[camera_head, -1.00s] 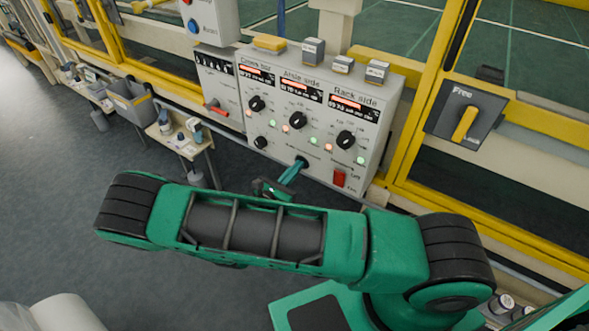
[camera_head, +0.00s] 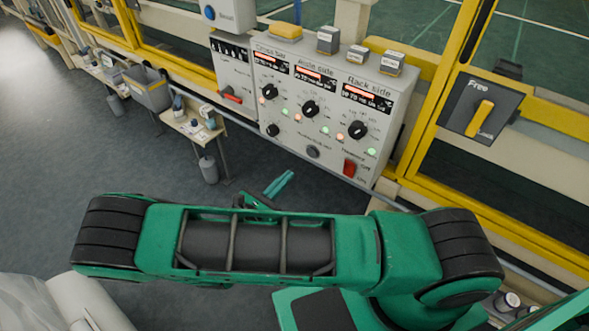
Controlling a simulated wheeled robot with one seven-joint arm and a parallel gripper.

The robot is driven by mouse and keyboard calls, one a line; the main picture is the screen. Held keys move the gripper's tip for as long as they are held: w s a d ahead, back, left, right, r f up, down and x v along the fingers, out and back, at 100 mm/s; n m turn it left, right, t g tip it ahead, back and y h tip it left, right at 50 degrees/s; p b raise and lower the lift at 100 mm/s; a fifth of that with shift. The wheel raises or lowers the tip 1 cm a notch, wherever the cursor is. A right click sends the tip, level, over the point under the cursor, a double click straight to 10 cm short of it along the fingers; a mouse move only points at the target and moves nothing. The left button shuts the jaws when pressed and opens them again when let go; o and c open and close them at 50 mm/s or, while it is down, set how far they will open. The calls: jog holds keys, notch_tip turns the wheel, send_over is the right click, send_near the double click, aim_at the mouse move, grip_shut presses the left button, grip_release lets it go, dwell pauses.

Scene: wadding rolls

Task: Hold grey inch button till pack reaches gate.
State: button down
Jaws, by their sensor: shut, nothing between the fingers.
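The grey inch button (camera_head: 313,152) is a round dark-grey knob low on the front of the control panel (camera_head: 300,140), below the middle dial. My gripper (camera_head: 287,175) shows as narrow teal fingers just above my forearm. It is shut and empty, below and to the left of the button, with a gap between them. The button's face is now uncovered. Much of my gripper's body is hidden behind my arm. I cannot make out a pack or the gate for certain.
Several dials and small lamps are above. A yellow lever on a "Free" plate (camera_head: 480,116) is at the right. A small table (camera_head: 196,127) stands at the left. A pale rounded form (camera_head: 75,303) fills the lower left.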

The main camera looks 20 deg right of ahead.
jog(key=shift+v, duration=1.2)
jog(key=d+r+m+g+y, duration=0.75)
jog(key=d+m+g, duration=0.25)
jog(key=m, duration=0.3)
jog(key=s+d+r+m+t+y, duration=0.1)
jog(key=s+d+r+m+y, duration=0.2)
jog(key=r, duration=0.4)
jog(key=s+r+m+t+y, duration=0.2)
jog(key=r+m, duration=0.3)
jog(key=r, duration=0.2)
jog(key=s+d+r+m+t+y, duration=0.1)
jog(key=s+d+r+m+y, duration=0.2)
jog(key=r, duration=0.4)
jog(key=s+d+f+m+g, duration=0.1)
jog(key=s+d+m+g, duration=0.1)
jog(key=s+d, duration=0.3)
jog(key=s+d+f+m+g, duration=0.1)
jog(key=s+d+m, duration=0.4)
jog(key=s, duration=0.6)
jog(key=shift+s+g, duration=0.4)
jog(key=shift+g, duration=0.4)
